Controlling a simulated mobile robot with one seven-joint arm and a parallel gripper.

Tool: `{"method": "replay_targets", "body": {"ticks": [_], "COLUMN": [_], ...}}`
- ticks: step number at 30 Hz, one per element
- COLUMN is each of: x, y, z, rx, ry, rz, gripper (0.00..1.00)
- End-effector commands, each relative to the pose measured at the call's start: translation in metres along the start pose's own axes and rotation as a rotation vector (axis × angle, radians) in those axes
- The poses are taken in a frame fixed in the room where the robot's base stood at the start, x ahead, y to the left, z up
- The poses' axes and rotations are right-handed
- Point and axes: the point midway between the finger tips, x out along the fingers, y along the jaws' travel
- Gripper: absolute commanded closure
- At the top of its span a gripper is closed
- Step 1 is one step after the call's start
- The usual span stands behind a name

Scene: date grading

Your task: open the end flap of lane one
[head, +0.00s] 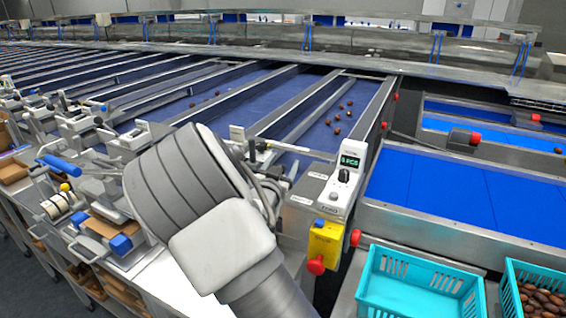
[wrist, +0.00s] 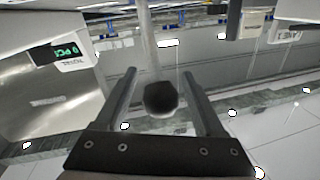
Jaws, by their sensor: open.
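My gripper (wrist: 156,72) is open in the wrist view, with one finger on each side of a pale rod that ends in a dark round knob (wrist: 160,98). The knob appears between the fingers; I cannot tell how close it is or whether anything touches it. In the head view my own arm hides the gripper and much of the lane's near end. The nearest lane (head: 335,118), a blue belt with several dates on it, ends by a control box (head: 338,190) with a green display. The display also shows in the wrist view (wrist: 56,52). I cannot make out the end flap clearly.
A yellow box with a red button (head: 325,245) stands below the control box. A turquoise crate (head: 420,250) sits at front right, beside another crate holding dates (head: 507,290). More lanes (head: 110,90) run to the left, with metal fittings along their ends.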

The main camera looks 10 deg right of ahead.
Motion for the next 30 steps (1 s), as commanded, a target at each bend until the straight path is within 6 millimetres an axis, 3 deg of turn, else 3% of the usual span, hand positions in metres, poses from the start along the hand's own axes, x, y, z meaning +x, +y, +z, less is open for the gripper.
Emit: {"method": "replay_targets", "body": {"ticks": [10, 22, 30], "x": [0.0042, 0.0039, 0.0038], "y": [0.0000, -0.0001, -0.0001], "z": [0.0000, 0.0001, 0.0001], "rx": [0.000, 0.000, 0.000], "ry": [0.000, 0.000, 0.000], "rz": [0.000, 0.000, 0.000], "gripper": [0.29, 1.00, 1.00]}}
